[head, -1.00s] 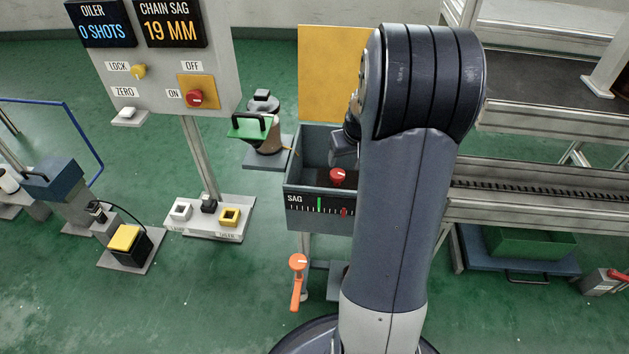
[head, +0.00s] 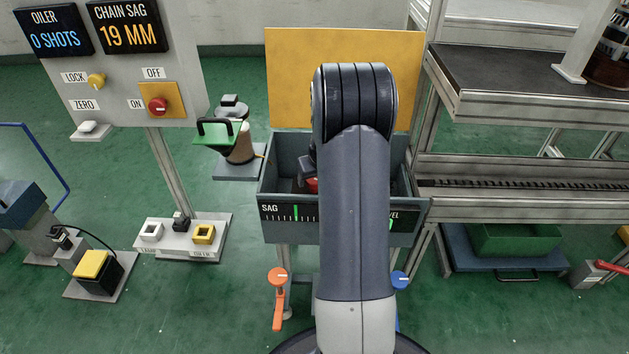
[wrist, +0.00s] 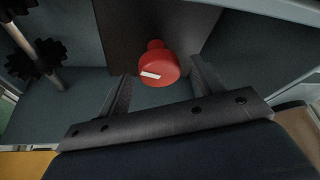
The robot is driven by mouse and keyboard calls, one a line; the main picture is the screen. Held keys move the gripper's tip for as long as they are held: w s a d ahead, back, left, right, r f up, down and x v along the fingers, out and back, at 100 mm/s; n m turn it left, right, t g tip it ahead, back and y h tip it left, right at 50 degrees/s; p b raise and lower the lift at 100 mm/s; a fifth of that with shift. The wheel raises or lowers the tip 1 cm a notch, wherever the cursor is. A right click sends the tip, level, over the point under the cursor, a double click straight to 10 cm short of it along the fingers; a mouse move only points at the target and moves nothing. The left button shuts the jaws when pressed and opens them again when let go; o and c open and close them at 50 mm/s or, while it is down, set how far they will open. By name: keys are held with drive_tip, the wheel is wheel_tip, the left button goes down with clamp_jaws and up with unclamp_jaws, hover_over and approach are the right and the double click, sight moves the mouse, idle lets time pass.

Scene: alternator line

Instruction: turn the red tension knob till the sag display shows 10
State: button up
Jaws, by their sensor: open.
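The red tension knob (wrist: 158,68) has a white mark on its face and sits on a dark panel inside the grey box (head: 285,236). In the head view only a small part of the knob (head: 312,185) shows beside my arm. My gripper (wrist: 160,82) is open in the wrist view, with one finger on each side of the knob; I cannot tell whether they touch it. The chain sag display (head: 127,27) reads 19 MM. The SAG scale (head: 290,212) on the box front shows a green mark; my arm hides its right part.
An orange-handled lever (head: 278,290) and a blue knob (head: 400,280) stand below the box. A yellow panel (head: 290,80) rises behind it. A conveyor frame (head: 500,190) is at right. In the wrist view, dark gears (wrist: 40,60) lie left of the knob.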

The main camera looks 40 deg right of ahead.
drive_tip(key=shift+w+f, duration=0.1)
drive_tip(key=shift+f, duration=0.05)
drive_tip(key=c, duration=1)
drive_tip(key=shift+o, duration=0.2)
